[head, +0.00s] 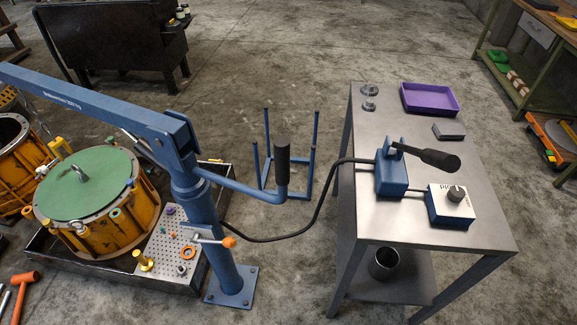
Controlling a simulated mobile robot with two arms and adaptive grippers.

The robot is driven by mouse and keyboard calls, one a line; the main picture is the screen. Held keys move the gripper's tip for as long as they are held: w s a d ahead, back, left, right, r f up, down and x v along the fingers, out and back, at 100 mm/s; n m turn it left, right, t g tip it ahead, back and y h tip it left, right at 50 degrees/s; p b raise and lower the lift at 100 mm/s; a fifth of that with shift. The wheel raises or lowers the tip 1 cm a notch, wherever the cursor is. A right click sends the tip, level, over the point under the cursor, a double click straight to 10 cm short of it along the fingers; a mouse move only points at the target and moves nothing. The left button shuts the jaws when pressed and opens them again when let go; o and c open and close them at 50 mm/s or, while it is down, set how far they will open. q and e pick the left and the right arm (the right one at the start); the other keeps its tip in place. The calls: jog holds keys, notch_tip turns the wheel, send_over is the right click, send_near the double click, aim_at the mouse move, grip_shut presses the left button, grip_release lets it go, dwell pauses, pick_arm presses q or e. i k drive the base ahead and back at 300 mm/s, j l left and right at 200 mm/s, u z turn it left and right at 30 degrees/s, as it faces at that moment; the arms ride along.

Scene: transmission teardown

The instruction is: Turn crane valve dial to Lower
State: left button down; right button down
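The dial (455,194) is a grey round knob on top of a small white-faced valve box (451,213) with a blue side. The box sits near the right edge of the metal table. Lettering beside the knob is too small to read, so I cannot tell which setting the dial points at. The blue crane (205,210) stands on the floor left of the table, its boom running to the upper left. Neither of my grippers shows in this view.
A blue pump (391,174) with a black-gripped lever stands left of the valve box; a black hose runs from it toward the crane. The metal table (400,135) also bears a purple tray (429,99). A yellow housing with a green cover (88,185) stands at left.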

aim_at(456, 194)
jog(key=z, duration=1.3)
